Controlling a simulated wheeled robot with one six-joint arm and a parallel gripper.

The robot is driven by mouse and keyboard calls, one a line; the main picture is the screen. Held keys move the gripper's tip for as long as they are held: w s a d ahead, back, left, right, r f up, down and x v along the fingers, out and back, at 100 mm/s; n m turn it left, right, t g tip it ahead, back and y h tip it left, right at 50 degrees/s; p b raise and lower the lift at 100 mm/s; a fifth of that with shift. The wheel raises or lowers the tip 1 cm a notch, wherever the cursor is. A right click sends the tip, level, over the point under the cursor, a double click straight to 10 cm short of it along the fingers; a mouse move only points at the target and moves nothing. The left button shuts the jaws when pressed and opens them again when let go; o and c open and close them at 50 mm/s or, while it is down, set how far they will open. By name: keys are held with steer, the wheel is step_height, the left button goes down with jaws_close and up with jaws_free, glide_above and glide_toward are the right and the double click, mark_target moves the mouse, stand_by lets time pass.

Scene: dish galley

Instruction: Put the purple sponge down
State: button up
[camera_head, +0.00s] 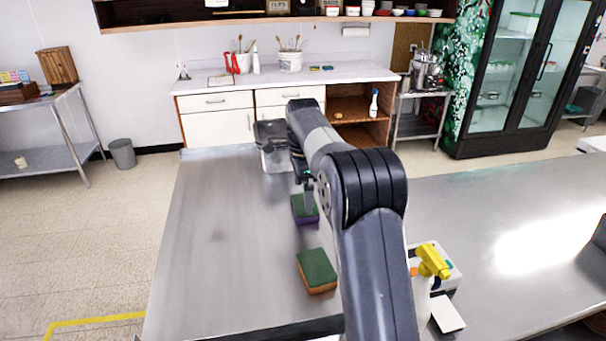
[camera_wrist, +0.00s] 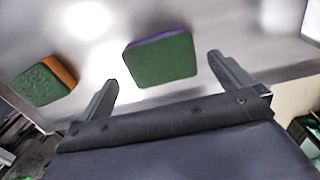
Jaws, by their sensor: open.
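The purple sponge (camera_head: 304,210), with a green top and purple lower layer, lies on the steel counter (camera_head: 215,235). In the wrist view the purple sponge (camera_wrist: 163,62) shows its green face with a purple edge, ahead of and between my two fingers. My gripper (camera_head: 308,190) is over the sponge in the head view. In the wrist view my gripper (camera_wrist: 163,72) is open, with a gap between the sponge and each finger. The arm hides part of the area around it.
An orange sponge with a green top (camera_head: 317,270) lies nearer on the counter; it also shows in the wrist view (camera_wrist: 45,82). A grey metal container (camera_head: 274,155) stands beyond the purple sponge. A yellow-headed spray bottle (camera_head: 432,262) is at right. The counter's left side is clear.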

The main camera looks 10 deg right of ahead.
step_height(320, 180, up, 7)
steer(key=shift+r, duration=0.15)
stand_by(0.4)
step_height(320, 180, down, 12)
steer(key=shift+f+p, duration=0.1)
steer(key=shift+p, duration=0.6)
steer(key=shift+r+b, duration=0.3)
steer(key=shift+r, duration=0.8)
steer(key=shift+f, duration=0.1)
